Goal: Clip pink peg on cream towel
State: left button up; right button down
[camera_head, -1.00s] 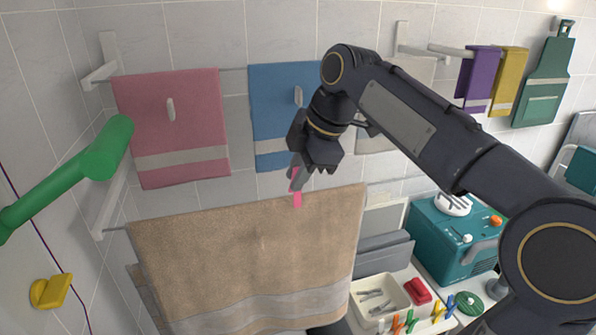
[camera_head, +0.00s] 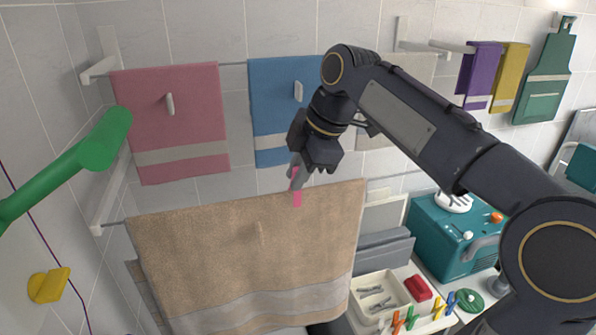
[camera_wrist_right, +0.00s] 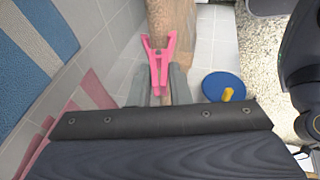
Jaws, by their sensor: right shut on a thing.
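My right gripper (camera_head: 295,178) is shut on the pink peg (camera_head: 297,198), which points down at the top edge of the tan towel (camera_head: 200,245) on the front rail. In the right wrist view the gripper (camera_wrist_right: 160,90) holds the pink peg (camera_wrist_right: 158,65) with its jaw ends spread toward the tan towel (camera_wrist_right: 172,22). I cannot tell whether the peg touches that towel. A paler, cream towel (camera_head: 378,138) hangs on the back rail, mostly hidden behind my right arm. My left gripper is not in view.
A pink towel (camera_head: 180,115) and a blue towel (camera_head: 275,85) hang on the back rail. A white tray (camera_head: 357,303), several coloured pegs, a red block (camera_head: 418,288) and a teal machine (camera_head: 440,235) stand at lower right. A green bar (camera_head: 85,155) juts in at left.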

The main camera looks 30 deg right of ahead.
jog(key=c, duration=0.8)
grip_release()
notch_tip(320, 180, up, 6)
jog(key=p, duration=0.5)
jog(key=shift+f, duration=0.1)
jog(key=shift+r+p, duration=0.35)
jog(key=shift+r, duration=0.75)
